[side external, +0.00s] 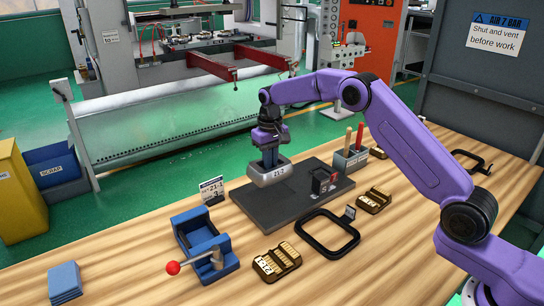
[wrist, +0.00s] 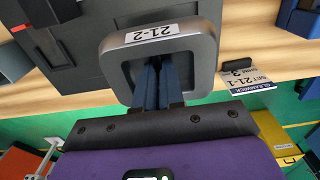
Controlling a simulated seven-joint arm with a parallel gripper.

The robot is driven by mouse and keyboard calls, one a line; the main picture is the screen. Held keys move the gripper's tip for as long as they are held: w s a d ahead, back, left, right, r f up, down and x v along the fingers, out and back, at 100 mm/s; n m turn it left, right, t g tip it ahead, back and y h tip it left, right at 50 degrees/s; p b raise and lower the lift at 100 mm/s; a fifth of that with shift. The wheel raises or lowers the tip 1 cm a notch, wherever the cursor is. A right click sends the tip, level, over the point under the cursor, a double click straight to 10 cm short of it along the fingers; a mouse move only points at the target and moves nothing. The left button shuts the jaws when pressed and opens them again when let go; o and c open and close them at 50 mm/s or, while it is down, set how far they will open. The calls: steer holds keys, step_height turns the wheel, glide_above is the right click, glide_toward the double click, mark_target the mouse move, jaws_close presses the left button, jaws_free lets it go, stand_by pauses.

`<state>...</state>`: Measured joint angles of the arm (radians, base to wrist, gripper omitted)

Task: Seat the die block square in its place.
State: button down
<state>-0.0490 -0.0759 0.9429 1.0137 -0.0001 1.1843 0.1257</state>
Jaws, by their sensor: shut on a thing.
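The die block (side external: 270,177) is a grey, rounded-square block with a white label reading 21-2. My gripper (side external: 269,160) is shut on it from above, and its blue fingers reach into the block's hollow top. In the wrist view the block (wrist: 203,62) looks like a thick rim around the fingertips (wrist: 152,68), whose exact contact is hidden. I cannot tell whether the block touches the plate. A dark upright piece (side external: 323,182) stands on the plate's right part.
A card (side external: 212,190) reading SET 21-1 stands left of the plate. A blue clamp with a red knob (side external: 203,246), brown slotted blocks (side external: 276,262) and a black frame handle (side external: 328,236) lie in front. A grey holder (side external: 350,160) stands behind.

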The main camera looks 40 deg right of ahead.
steer(key=shift+f, duration=3)
steer(key=shift+f, duration=0.6)
stand_by(0.3)
steer(key=c, duration=1.5)
jaws_free()
steer(key=shift+r, duration=0.1)
steer(key=shift+r, duration=2.05)
steer(key=shift+o, duration=0.4)
